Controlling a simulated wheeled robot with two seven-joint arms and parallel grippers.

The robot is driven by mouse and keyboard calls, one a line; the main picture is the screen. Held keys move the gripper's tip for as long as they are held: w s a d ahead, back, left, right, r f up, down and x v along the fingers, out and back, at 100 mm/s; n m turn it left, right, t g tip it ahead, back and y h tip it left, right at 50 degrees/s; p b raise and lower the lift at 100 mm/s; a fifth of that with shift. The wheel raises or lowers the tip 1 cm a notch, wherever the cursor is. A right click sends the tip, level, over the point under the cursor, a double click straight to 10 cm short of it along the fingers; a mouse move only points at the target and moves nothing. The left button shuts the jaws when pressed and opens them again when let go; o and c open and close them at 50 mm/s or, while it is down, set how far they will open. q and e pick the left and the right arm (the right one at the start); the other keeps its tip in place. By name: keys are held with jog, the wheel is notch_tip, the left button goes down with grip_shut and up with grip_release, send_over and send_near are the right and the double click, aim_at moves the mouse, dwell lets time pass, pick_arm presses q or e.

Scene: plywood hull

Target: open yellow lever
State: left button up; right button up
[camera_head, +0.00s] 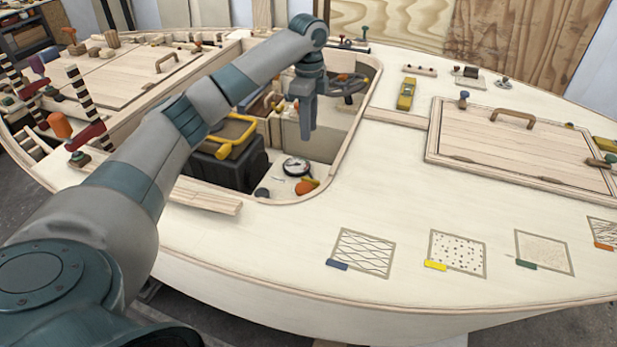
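A yellow bar-shaped handle (232,137) lies across the top of a black box in the open well of the hull. A separate yellow fitting (406,93) sits on the deck right of the well. The frame does not settle which of the two is the yellow lever. My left arm reaches in from the left, and my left gripper (307,122) hangs pointing down over the well, right of the yellow handle and left of the yellow fitting. It appears apart from both. Its finger gap is not clear from this angle. My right gripper is not in view.
The black box (228,165), a round gauge (296,166) and a dark handwheel (348,86) are in the well. A wooden hatch (520,150) with a handle lies at right. Patterned patches (361,254) line the near deck. Deck between them is clear.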

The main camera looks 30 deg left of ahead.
aim_at(308, 178)
pick_arm(q)
jog(key=shift+f, duration=0.1)
notch_tip(308, 178, down, 17)
jog(key=shift+f+p, duration=0.15)
jog(key=shift+p, duration=0.15)
dwell(0.6)
grip_shut()
